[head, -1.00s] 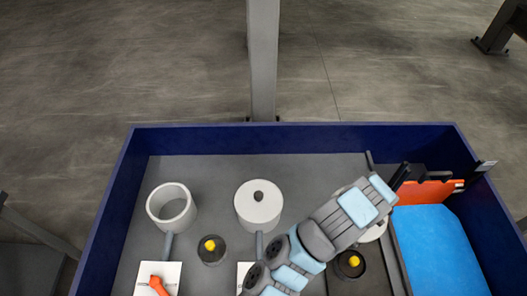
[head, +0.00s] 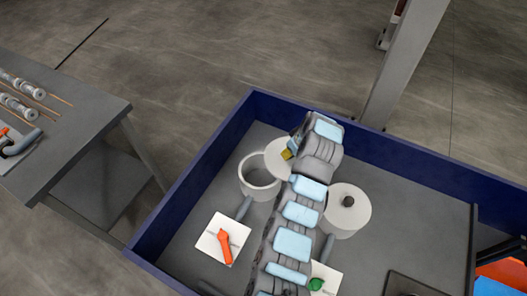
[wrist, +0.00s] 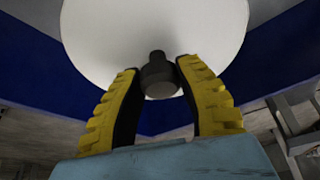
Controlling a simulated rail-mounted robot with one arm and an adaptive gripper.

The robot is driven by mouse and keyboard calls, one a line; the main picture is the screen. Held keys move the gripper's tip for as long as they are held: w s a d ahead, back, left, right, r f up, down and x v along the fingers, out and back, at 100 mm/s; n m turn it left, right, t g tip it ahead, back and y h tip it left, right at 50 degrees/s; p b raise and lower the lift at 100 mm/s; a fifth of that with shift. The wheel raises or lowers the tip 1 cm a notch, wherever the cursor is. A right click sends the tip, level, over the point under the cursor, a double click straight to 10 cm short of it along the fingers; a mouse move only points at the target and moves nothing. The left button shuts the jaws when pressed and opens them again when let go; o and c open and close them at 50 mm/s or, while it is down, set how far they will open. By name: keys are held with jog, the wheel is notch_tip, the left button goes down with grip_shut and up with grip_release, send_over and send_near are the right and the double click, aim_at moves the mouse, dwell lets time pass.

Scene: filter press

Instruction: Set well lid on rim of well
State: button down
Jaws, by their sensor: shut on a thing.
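The open well (head: 257,187) is a white ring with a grey inside, standing in the left part of the blue-walled tray. The well lid (head: 277,159) is a white disc that overlaps the well's far right side in the head view. From above I cannot tell whether it touches the rim. My gripper (head: 289,153) is shut on the lid's dark knob, with its yellow fingers at the lid's edge in the head view. In the wrist view, the fingers (wrist: 156,74) close on the dark knob (wrist: 158,76) below the broad white lid (wrist: 150,35).
A second white well with a knobbed lid (head: 348,212) stands right of my arm. A white plate with an orange handle (head: 226,247) and a green knob (head: 316,284) lie nearer. The blue tray wall (head: 195,175) surrounds them. A side table (head: 75,105) stands left.

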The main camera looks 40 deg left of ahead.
jog(key=s+a+f+n+g, duration=0.2)
jog(key=s+a+n, duration=0.35)
jog(key=a, duration=0.35)
notch_tip(320, 180, down, 7)
jog(key=b, duration=0.3)
jog(key=shift+a+b, duration=0.15)
jog(key=shift+b, duration=0.15)
jog(key=shift+s, duration=0.1)
jog(key=shift+f, duration=0.1)
dwell(1.1)
jog(key=shift+d+f+b, duration=0.2)
jog(key=shift+f+b, duration=0.1)
jog(key=shift+b, duration=0.05)
dwell(0.7)
jog(key=c, duration=0.7)
grip_release()
jog(key=shift+r, duration=0.1)
